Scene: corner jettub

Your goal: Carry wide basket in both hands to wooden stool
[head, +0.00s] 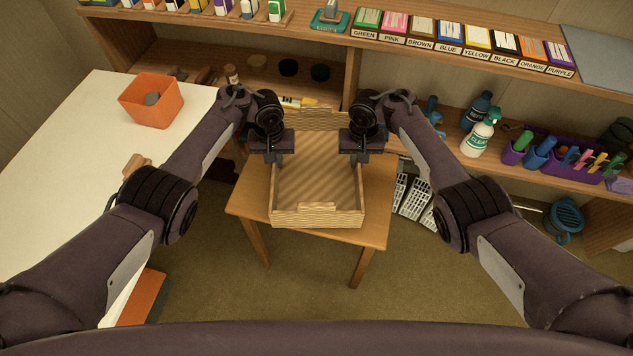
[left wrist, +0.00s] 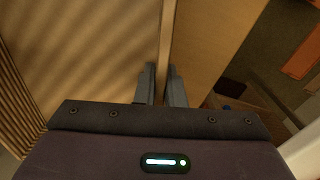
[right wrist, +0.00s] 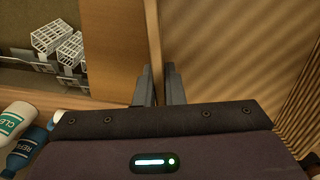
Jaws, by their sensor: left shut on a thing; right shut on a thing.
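The wide basket (head: 318,214) is a shallow, light woven tray with raised ends, and it looks empty. It is over the wooden stool (head: 378,208), a square brown top on legs; whether it rests on the top or hangs just above it I cannot tell. My left gripper (head: 275,160) is shut on the basket's left side wall, which also shows between the fingers in the left wrist view (left wrist: 168,50). My right gripper (head: 362,160) is shut on the right side wall, seen in the right wrist view (right wrist: 153,45). The basket looks level.
A white table (head: 60,150) with an orange bin (head: 151,101) stands at left. Shelves run along the back, with a spray bottle (head: 481,135) and a purple caddy (head: 570,160) at right. White wire racks (head: 414,198) stand right of the stool. The floor in front is clear.

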